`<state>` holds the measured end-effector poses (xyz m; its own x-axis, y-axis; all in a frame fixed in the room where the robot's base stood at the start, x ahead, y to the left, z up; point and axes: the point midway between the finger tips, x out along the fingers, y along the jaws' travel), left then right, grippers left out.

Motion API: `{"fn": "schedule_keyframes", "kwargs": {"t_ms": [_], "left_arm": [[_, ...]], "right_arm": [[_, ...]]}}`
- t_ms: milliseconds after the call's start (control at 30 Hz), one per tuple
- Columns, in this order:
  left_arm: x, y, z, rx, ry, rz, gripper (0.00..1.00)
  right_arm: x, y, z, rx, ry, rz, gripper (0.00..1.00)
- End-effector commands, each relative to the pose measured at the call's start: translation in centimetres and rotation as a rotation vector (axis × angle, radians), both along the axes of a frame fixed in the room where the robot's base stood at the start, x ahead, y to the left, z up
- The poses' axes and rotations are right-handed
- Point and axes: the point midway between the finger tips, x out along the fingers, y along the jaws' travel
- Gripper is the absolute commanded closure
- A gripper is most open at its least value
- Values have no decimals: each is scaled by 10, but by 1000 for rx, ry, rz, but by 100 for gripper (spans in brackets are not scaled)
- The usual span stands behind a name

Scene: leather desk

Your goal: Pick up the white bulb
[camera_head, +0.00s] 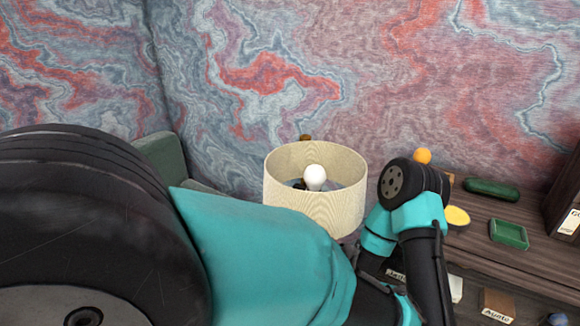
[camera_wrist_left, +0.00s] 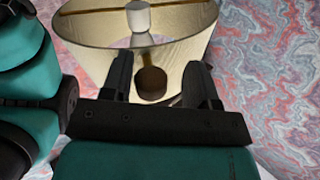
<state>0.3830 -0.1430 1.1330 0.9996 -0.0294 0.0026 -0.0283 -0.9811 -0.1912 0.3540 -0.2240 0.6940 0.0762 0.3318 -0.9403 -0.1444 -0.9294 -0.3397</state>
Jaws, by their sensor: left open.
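The white bulb (camera_head: 315,177) stands upright inside a cream, open-topped lampshade (camera_head: 318,209). Its lower part is hidden by the shade wall. In the left wrist view a white rounded piece (camera_wrist_left: 138,16), which looks like the bulb, shows within the shade (camera_wrist_left: 185,47) at the top. My left gripper (camera_wrist_left: 160,80) is open, with its two dark fingers apart in front of the shade's lower part. They hold nothing that I can see. The head view does not show its fingertips clearly. My right gripper is in neither view.
A brown rounded piece (camera_wrist_left: 151,83) shows between the fingers, contact unclear. A dark wooden desk (camera_head: 478,241) at right holds green trays (camera_head: 508,233), a yellow disc (camera_head: 457,216) and labelled blocks (camera_head: 497,303). An orange ball (camera_head: 422,155) shows behind my arm. A patterned wall stands behind.

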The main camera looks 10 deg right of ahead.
Motion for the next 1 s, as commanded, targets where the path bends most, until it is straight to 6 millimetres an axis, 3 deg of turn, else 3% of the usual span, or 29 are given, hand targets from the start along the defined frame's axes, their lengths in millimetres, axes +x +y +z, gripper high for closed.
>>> {"fn": "schedule_keyframes", "kwargs": {"t_ms": [467,800,1000], "left_arm": [[0,0,0,0,0,0,46],[0,0,0,0,0,0,15],[0,0,0,0,0,0,15]], "right_arm": [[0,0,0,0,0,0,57],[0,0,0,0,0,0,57],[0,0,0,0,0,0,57]]}}
